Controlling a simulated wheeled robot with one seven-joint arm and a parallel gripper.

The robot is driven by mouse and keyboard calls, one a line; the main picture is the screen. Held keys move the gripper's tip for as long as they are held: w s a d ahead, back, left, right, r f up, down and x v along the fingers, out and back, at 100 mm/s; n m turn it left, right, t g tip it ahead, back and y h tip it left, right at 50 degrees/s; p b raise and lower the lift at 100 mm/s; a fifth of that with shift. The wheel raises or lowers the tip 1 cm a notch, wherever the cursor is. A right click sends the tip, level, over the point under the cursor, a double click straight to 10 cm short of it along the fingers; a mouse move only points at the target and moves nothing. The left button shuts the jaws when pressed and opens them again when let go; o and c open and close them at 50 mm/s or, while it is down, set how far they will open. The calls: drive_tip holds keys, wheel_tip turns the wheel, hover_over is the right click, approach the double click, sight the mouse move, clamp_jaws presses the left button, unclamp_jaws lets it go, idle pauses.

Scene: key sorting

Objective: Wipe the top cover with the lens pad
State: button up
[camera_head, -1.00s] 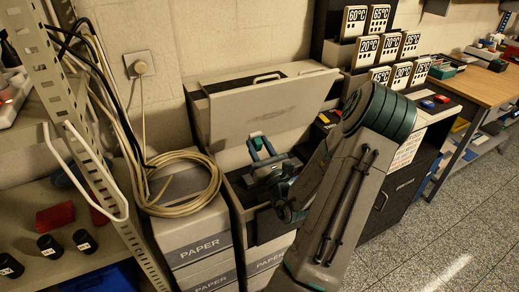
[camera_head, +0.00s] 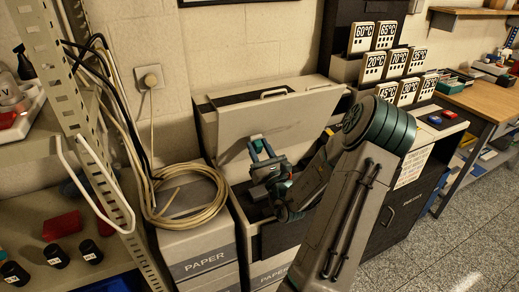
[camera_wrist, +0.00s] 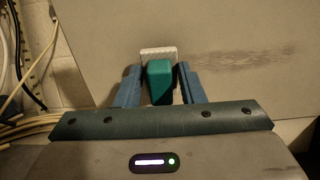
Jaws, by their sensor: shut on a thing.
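The top cover (camera_head: 262,112) is a raised grey panel, tilted back above an open machine, with a handle at its upper edge. In the wrist view the cover (camera_wrist: 235,35) fills the background and bears a dark smudge (camera_wrist: 237,60) to the right of the pad. My gripper (camera_head: 258,146) is in front of the cover's lower part. It is shut on the lens pad, which has a teal grip (camera_wrist: 159,82) and a white pad face (camera_wrist: 158,53). The white face is at or very near the cover; I cannot tell whether it touches.
Coiled beige cable (camera_head: 190,200) lies on paper boxes (camera_head: 205,262) at the left. A metal shelf post (camera_head: 105,125) stands farther left. Temperature signs (camera_head: 385,65) and a dark cabinet (camera_head: 400,215) are at the right. The floor at lower right is clear.

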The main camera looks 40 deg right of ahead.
sight(307, 121)
drive_tip(key=shift+p+x, duration=0.45)
drive_tip(key=shift+x, duration=0.5)
drive_tip(key=shift+d, duration=0.15)
drive_tip(key=shift+s+d+r+p, duration=0.1)
drive_tip(key=shift+s+d+p, duration=0.25)
drive_tip(key=shift+d, duration=1)
drive_tip(key=shift+s+d+p, duration=0.3)
drive_tip(key=shift+d+p, duration=0.1)
drive_tip(key=shift+d, duration=0.95)
drive_tip(key=shift+s+d+p, duration=0.3)
drive_tip(key=shift+d+p, duration=0.1)
drive_tip(key=shift+d, duration=0.95)
drive_tip(key=shift+s+d, duration=0.25)
drive_tip(key=shift+d, duration=0.65)
drive_tip(key=shift+s+d, duration=0.15)
drive_tip(key=shift+d, duration=0.6)
drive_tip(key=shift+s+d, duration=0.1)
drive_tip(key=shift+d, duration=0.65)
drive_tip(key=shift+s+d, duration=0.3)
drive_tip(key=shift+d, duration=0.9)
drive_tip(key=shift+s+d, duration=0.3)
drive_tip(key=shift+d, duration=0.85)
drive_tip(key=shift+s+d, duration=0.25)
drive_tip(key=shift+d, duration=0.95)
drive_tip(key=shift+a, duration=0.15)
